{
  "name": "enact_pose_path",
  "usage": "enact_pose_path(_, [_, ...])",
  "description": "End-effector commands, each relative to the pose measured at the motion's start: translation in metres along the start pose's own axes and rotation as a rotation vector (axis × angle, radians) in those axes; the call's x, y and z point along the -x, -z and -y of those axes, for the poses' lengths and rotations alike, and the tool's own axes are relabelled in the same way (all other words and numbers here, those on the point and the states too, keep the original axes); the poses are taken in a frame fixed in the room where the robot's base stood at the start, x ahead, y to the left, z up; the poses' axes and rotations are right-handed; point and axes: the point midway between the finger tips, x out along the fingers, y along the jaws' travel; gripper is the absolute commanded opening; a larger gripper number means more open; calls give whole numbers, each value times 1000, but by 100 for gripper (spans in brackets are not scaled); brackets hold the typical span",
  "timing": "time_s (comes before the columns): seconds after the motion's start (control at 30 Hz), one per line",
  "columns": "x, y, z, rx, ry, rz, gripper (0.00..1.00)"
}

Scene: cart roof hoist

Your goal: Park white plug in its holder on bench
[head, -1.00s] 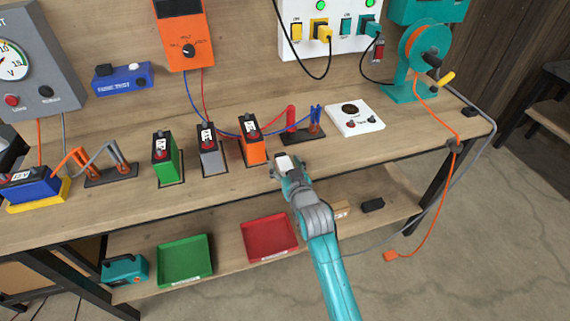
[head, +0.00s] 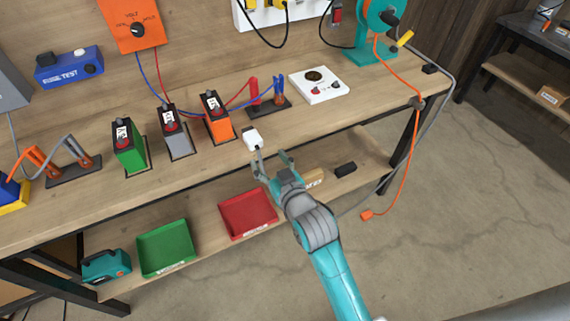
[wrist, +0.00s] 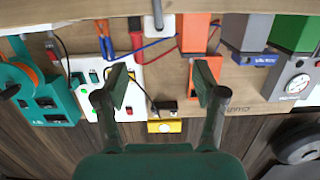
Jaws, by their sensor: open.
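The white plug (head: 253,137) stands at the front edge of the bench (head: 330,125), to the right of the orange block. A pale piece that looks like the plug (wrist: 153,22) shows at the top of the wrist view. I cannot make out the holder's shape or how deep the plug sits in it. My gripper (head: 271,158) is open and empty, just in front of the bench edge and below and to the right of the plug. In the wrist view, the fingers (wrist: 160,80) are spread wide with nothing between them.
Green (head: 129,148), grey (head: 178,136) and orange (head: 217,118) blocks stand left of the plug. A lead rack (head: 268,107) and white panel (head: 319,85) are behind it. Green (head: 165,248) and red (head: 247,214) trays lie on the lower shelf.

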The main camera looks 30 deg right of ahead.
Motion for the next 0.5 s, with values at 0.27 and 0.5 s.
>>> enact_pose_path(0.27, [2,-1,0,0,0,1,70])
enact_pose_path(0.5, [44,-41,0,0,0,23,70])
